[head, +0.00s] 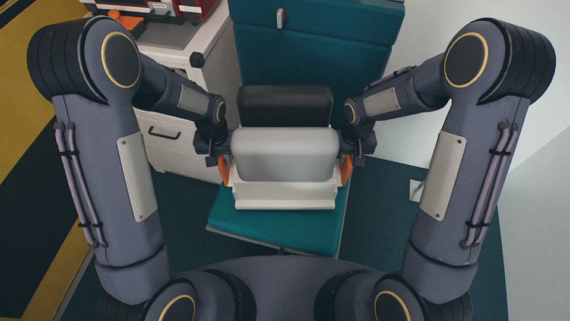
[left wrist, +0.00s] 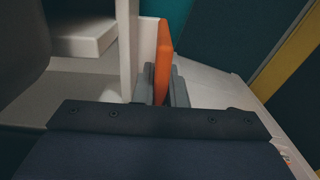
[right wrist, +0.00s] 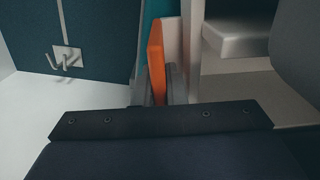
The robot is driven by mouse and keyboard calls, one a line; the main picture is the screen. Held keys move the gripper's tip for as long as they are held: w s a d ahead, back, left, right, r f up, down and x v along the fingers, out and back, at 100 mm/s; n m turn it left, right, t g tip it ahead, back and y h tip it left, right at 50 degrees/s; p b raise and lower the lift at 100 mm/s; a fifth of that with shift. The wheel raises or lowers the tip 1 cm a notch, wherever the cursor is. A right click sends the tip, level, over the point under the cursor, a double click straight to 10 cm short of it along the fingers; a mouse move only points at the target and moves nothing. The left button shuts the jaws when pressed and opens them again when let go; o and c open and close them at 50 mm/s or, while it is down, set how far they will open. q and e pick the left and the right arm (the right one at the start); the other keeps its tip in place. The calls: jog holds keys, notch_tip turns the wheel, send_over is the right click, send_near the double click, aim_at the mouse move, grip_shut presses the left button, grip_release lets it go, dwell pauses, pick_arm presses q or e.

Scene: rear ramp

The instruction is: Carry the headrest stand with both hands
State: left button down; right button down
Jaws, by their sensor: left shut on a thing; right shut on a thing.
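The headrest stand (head: 285,194) is a white rack in the middle of the head view. It holds a light grey headrest (head: 285,155) in front and a black headrest (head: 285,104) behind. My left gripper (head: 222,160) is shut on the stand's orange left handle; the handle (left wrist: 163,62) shows upright between the fingers in the left wrist view. My right gripper (head: 349,162) is shut on the orange right handle, which also shows in the right wrist view (right wrist: 156,62). The stand looks about level. I cannot tell whether its underside touches anything.
A teal panel (head: 310,50) rises behind the stand, and a teal surface (head: 275,228) lies below it. A white cabinet (head: 180,130) with a dark handle stands at the left, with red items on top. A small hook plate (right wrist: 67,57) shows in the right wrist view.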

pick_arm(q)
jog(key=shift+w, duration=0.15)
pick_arm(e)
jog(key=shift+w, duration=0.15)
pick_arm(q)
jog(key=shift+r, duration=0.1)
pick_arm(e)
jog(key=shift+r, duration=0.1)
pick_arm(q)
jog(key=shift+f, duration=0.2)
pick_arm(e)
jog(key=shift+f, duration=0.2)
